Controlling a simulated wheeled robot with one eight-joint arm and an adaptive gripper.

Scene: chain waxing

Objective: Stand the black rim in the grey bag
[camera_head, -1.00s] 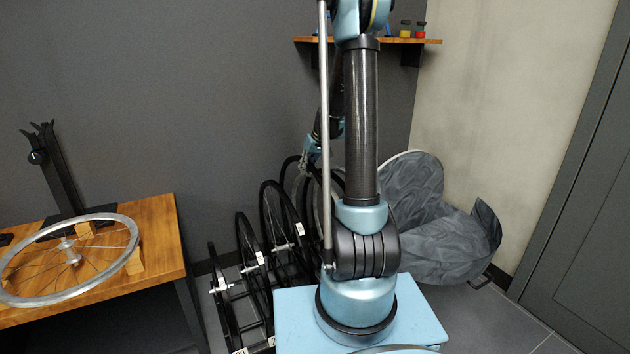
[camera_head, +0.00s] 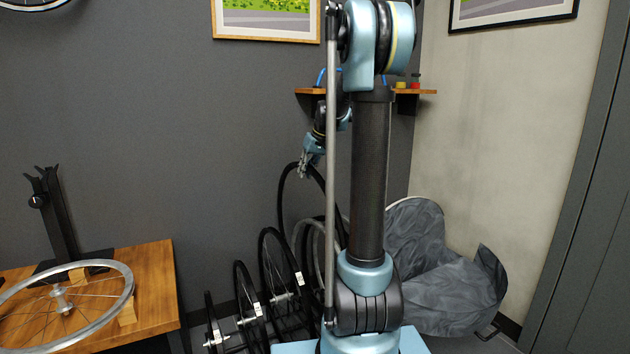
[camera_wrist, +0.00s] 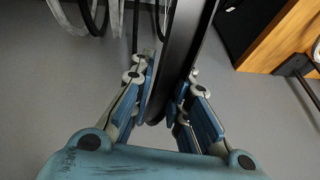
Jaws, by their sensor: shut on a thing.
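My gripper (camera_head: 304,172) is shut on the top of a black rim (camera_head: 281,205) and holds it upright, above the tops of the other wheels in the row. My arm hides part of its right side, and its lower part is hidden behind other wheels. In the wrist view the black rim (camera_wrist: 186,45) runs edge-on between the two blue-padded fingers (camera_wrist: 168,108). The grey bag (camera_head: 440,285) stands open on the floor at the right, against the pale wall. My arm covers its left part, and it is apart from the rim.
Several wheels (camera_head: 266,265) stand in a row left of my arm. A wooden bench (camera_head: 150,285) with a silver wheel (camera_head: 128,290) is at the left. A wooden shelf (camera_head: 425,92) is on the wall behind. A grey door (camera_head: 590,220) is at the right.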

